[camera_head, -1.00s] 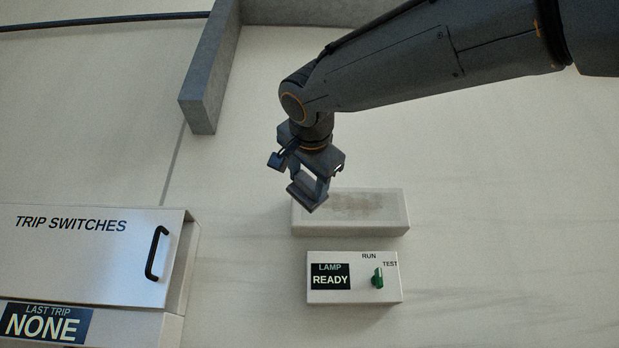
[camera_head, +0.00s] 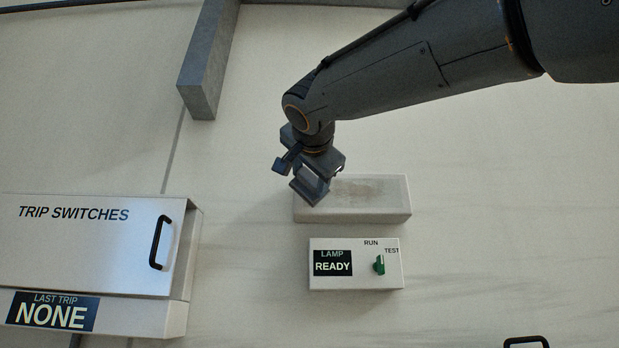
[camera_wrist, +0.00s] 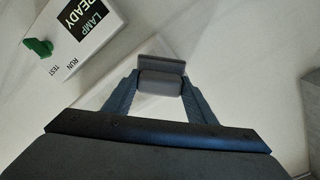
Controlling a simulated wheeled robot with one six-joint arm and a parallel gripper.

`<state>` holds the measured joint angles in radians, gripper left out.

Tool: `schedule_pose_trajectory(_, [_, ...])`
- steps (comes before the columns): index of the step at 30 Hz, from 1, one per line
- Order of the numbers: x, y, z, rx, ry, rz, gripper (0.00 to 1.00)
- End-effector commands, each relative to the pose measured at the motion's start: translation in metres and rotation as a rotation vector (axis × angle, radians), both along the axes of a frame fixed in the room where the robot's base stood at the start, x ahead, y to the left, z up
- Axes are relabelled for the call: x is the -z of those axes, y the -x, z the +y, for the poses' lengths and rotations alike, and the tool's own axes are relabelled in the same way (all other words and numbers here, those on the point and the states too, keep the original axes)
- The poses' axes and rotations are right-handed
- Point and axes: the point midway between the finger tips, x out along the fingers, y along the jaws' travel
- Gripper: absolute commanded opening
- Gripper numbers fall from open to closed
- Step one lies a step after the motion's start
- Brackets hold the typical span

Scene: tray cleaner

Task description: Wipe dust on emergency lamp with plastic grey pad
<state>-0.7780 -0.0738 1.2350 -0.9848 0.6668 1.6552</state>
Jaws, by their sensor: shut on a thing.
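The emergency lamp (camera_head: 385,208) is a long pale box on the wall, with a grey-brown patch of dust (camera_head: 368,187) on its upper face. My gripper (camera_head: 312,184) is shut on the plastic grey pad (camera_head: 307,194), at the lamp's left end. The pad overlaps the lamp's left part in the head view; whether they touch I cannot tell. In the wrist view, the pad (camera_wrist: 161,78) sits between the two fingertips of my gripper (camera_wrist: 161,90). The lamp's outline is faint there.
A lamp test box (camera_head: 355,280) with a READY display and green knob (camera_head: 379,264) is just below the lamp. A trip switches cabinet (camera_head: 90,245) with a black handle (camera_head: 160,242) stands at left. A grey beam (camera_head: 208,62) is at upper left. Wall right of the lamp is clear.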

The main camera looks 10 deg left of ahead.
Motion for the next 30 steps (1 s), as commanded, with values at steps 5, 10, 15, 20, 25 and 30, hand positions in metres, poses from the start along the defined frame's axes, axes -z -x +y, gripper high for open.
schedule_pose_trajectory(5, [0.000,0.000,0.000,0.000,0.000,0.000,0.33])
schedule_pose_trajectory(10, [0.000,-0.002,0.001,0.000,0.000,0.000,0.33])
schedule_pose_trajectory(15, [0.000,-0.006,0.002,0.000,0.000,0.000,0.33])
schedule_pose_trajectory(20, [0.000,-0.008,0.002,-0.001,0.000,-0.001,0.33])
schedule_pose_trajectory(25, [0.000,-0.011,0.003,-0.001,-0.001,0.000,0.33])
schedule_pose_trajectory(30, [0.000,-0.014,0.003,-0.001,-0.001,0.000,0.33])
